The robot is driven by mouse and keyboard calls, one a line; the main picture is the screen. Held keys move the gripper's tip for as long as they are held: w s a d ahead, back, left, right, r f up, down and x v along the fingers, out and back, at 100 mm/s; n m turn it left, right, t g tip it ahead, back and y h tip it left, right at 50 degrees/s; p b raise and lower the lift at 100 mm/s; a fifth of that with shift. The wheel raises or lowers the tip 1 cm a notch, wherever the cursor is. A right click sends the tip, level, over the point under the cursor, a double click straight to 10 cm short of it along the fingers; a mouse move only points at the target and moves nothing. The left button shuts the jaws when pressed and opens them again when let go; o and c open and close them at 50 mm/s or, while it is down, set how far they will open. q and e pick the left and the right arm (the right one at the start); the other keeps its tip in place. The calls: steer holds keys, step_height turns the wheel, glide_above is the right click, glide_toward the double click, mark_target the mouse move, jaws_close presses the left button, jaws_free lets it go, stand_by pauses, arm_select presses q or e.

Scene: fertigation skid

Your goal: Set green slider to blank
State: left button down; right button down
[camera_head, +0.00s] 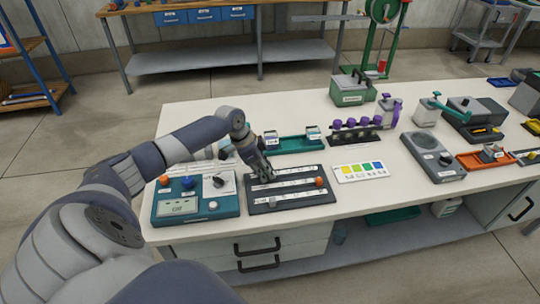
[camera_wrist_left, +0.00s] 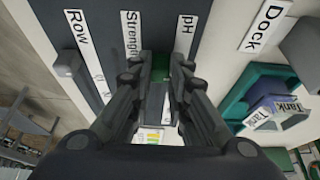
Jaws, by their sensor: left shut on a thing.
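The dark slider panel (camera_head: 306,200) lies near the front edge of the white bench, with several white-labelled tracks. In the left wrist view its labels read pH, Strength and Row. My left gripper (camera_head: 266,177) is over the panel's left end, its fingers pointing down. In the left wrist view the gripper (camera_wrist_left: 160,75) is shut on the green slider knob (camera_wrist_left: 160,64), of which only a little shows between the fingers. The head view does not show this knob. An orange knob (camera_head: 319,182) is at the right end of a track. A grey knob (camera_head: 272,200) is at the left on the front track.
A teal control box (camera_head: 188,214) with knobs and a display stands left of the panel. A card with coloured squares (camera_head: 361,171) lies to the right. A green tray (camera_head: 292,146) with small tanks and a rack of purple knobs (camera_head: 357,135) stand behind.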

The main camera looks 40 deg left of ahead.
arm_select(q)
steer(key=shift+s+a, duration=0.1)
steer(key=c, duration=1.5)
jaws_free()
steer(key=shift+s+a, duration=0.1)
steer(key=shift+r, duration=0.2)
steer(key=v, duration=1.1)
steer(key=shift+s+a+r, duration=0.1)
steer(key=shift+s+r, duration=0.05)
steer(key=shift+r, duration=0.1)
arm_select(e)
steer(key=shift+s+a, duration=0.45)
